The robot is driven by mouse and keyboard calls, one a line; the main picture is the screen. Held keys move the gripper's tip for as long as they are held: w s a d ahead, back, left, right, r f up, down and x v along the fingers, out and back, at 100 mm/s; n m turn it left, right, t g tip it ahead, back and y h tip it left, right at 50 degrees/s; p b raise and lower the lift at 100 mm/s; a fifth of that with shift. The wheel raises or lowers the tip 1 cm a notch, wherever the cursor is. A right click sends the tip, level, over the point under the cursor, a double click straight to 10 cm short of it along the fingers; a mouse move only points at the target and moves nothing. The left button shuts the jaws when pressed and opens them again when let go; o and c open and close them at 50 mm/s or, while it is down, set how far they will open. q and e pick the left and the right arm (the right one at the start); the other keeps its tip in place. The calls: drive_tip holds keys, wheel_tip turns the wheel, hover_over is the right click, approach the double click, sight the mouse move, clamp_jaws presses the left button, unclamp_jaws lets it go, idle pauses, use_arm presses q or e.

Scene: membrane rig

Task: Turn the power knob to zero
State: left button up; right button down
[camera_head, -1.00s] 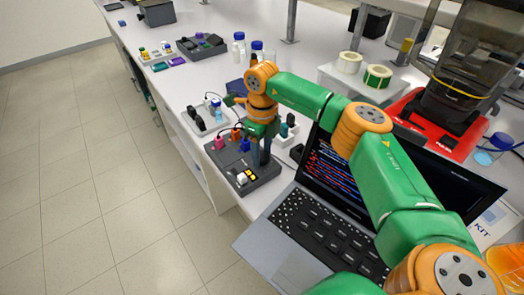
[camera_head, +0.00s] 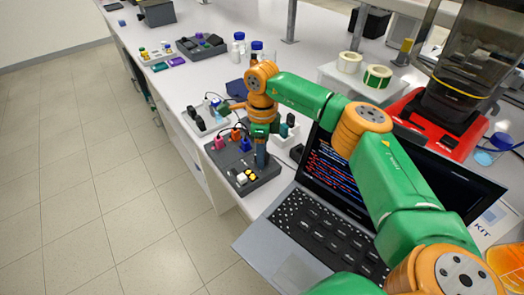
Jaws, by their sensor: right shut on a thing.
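A dark grey control box (camera_head: 268,178) sits on the white bench, left of the laptop. It carries a pink plug (camera_head: 219,143), an orange plug (camera_head: 235,134), a blue plug (camera_head: 245,145) and small white and yellow parts (camera_head: 250,174) near its front. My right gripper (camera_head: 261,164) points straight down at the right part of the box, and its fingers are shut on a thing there. That thing is hidden by the fingers, so I cannot make out the power knob or its setting. My left gripper is not in view.
An open laptop (camera_head: 325,235) stands close on the right, under my right arm. A white tray with dark parts (camera_head: 200,122) lies behind the box. Bottles (camera_head: 257,50) stand farther back. The bench's front edge is close on the left, with floor beyond.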

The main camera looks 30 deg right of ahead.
drive_tip(key=shift+c, duration=1.4)
unclamp_jaws()
drive_tip(key=shift+r, duration=0.4)
wheel_tip(320, 180, up, 6)
drive_tip(key=shift+r+b, duration=0.2)
drive_tip(key=shift+b, duration=0.55)
